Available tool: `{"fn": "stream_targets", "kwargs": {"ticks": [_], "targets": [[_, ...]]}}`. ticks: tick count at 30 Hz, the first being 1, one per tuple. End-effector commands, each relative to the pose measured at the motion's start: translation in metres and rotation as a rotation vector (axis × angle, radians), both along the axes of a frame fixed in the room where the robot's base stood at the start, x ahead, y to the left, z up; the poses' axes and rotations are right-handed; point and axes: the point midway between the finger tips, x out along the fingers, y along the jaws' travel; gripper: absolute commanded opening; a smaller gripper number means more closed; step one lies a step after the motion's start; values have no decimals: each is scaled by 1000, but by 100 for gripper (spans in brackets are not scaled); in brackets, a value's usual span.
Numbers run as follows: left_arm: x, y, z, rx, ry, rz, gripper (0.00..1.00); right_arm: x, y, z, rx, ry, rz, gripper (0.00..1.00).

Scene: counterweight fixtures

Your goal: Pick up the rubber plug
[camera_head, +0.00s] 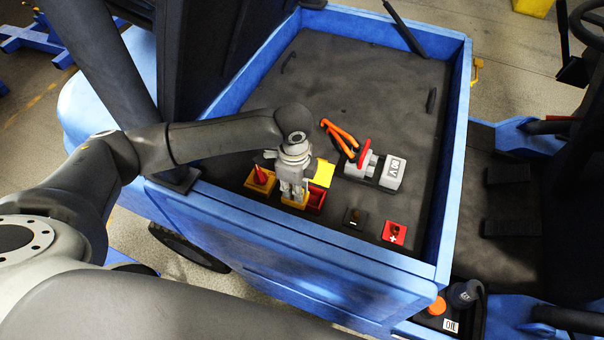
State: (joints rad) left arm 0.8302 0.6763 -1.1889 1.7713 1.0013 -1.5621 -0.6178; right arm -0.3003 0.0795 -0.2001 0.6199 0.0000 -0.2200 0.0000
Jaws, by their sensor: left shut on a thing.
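My left gripper (293,192) points down into a small yellow bin (298,204) on the dark bed of the blue cart. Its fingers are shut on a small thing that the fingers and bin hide. I cannot make out a rubber plug for certain. A red pointed thing (261,175) stands in another yellow bin (256,188) just left of the gripper. A red bin (317,199) is close on the gripper's right. My right gripper is not in view.
A yellow card (323,173) is right of the gripper. Beyond it are orange-handled pliers (342,136) and a grey block marked 80 V (392,173). Black (355,217) and red (394,232) terminals sit near the front. The blue rim (330,242) borders the bed; its far part is mostly clear.

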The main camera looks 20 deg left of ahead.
Motion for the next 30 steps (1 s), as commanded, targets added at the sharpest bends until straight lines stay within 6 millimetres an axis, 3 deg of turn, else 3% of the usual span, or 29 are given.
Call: {"fn": "stream_targets", "kwargs": {"ticks": [1,8,18,30], "targets": [[-7,2,10,-1,2,-1,2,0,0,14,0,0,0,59],[-33,9,21,-1,1,-1,2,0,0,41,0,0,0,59],[-66,19,30,-1,0,-1,2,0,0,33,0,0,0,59],[-74,22,34,-1,-1,-1,2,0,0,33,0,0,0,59]]}}
